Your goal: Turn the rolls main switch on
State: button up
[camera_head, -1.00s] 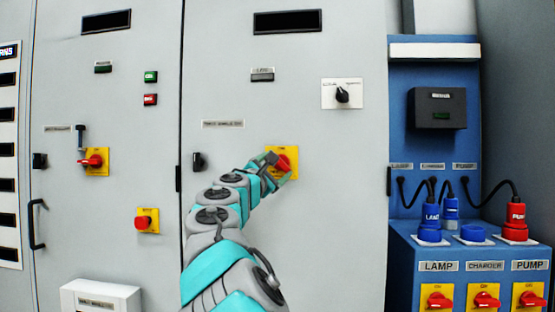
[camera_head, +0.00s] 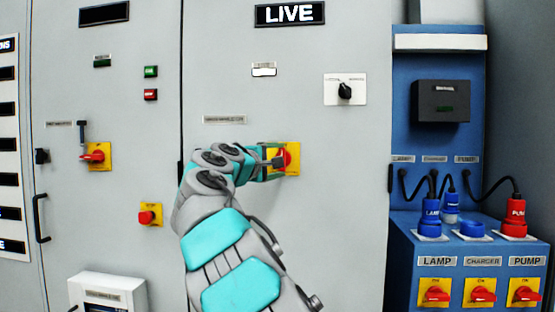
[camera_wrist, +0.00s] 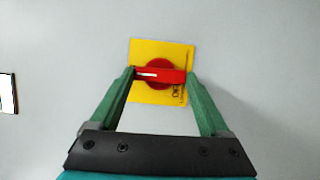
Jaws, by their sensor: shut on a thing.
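The rolls main switch is a red rotary handle (camera_wrist: 160,75) on a yellow plate (camera_wrist: 174,52), set in the right grey cabinet door. In the wrist view the red handle lies crosswise in the picture. My gripper (camera_wrist: 160,77) is shut on the handle, one green finger at each end of it. In the head view my gripper (camera_head: 276,162) reaches the yellow plate (camera_head: 293,148) from the left and partly hides the handle. A label plate (camera_head: 225,119) sits above and to the left of it; its text is too small to read.
A lit "LIVE" display (camera_head: 290,13) and a lit white indicator (camera_head: 264,72) are above the switch. A black selector knob (camera_head: 345,91) is to the upper right. Another red switch (camera_head: 95,153) and a red button (camera_head: 147,216) are on the left door. A blue socket panel (camera_head: 400,240) stands at right.

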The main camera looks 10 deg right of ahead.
jog(key=shift+f, duration=0.1)
dwell(0.4)
jog(key=o, duration=1.2)
jog(key=shift+d, duration=0.1)
jog(key=b+v, duration=0.1)
jog(key=v, duration=0.7)
jog(key=shift+w, duration=0.1)
